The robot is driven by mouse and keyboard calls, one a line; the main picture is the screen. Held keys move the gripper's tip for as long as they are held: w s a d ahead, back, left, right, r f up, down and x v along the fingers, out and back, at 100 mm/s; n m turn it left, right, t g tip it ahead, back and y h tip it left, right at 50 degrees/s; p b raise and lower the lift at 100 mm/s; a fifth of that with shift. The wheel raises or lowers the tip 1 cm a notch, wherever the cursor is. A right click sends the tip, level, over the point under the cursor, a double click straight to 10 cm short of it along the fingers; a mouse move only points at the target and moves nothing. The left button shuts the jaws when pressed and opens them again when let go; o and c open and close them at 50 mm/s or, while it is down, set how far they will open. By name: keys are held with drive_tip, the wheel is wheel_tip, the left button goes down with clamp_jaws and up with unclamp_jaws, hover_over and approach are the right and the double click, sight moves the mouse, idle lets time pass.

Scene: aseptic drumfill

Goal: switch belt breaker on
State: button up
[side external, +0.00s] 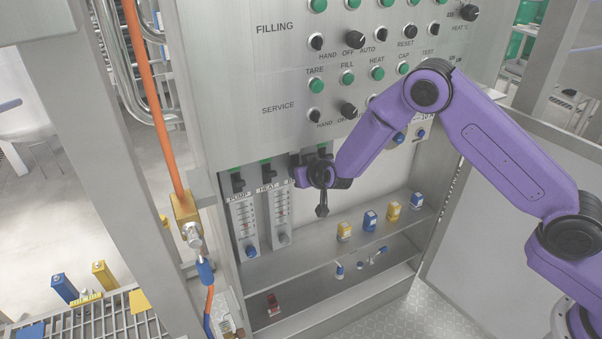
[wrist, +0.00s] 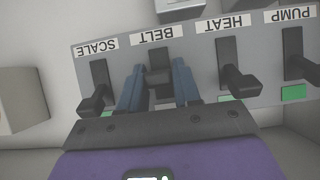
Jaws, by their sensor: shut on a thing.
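The belt breaker (wrist: 158,82) is a dark lever under the BELT label, which shows upside down in the wrist view. My gripper (wrist: 159,70) has one blue-grey finger on each side of this lever and is shut on it. The green marker at the belt breaker is hidden, and I cannot tell clearly which way its lever is thrown. In the side view my gripper (side external: 316,172) is at the breaker row, right of the HEAT breaker, and covers the belt breaker.
The scale breaker (wrist: 98,88) and heat breaker (wrist: 232,68) stand close on either side of my fingers; the pump breaker (wrist: 300,60) is farther right. Below, a shelf (side external: 300,262) holds small yellow and blue bottles (side external: 370,220). Knobs and green buttons fill the panel (side external: 240,70) above.

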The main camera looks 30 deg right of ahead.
drive_tip(key=shift+r+g, duration=0.2)
drive_tip(key=shift+g, duration=0.4)
drive_tip(key=o, duration=1)
drive_tip(key=shift+c, duration=0.2)
drive_tip(key=v, duration=1.7)
drive_tip(key=shift+r, duration=0.3)
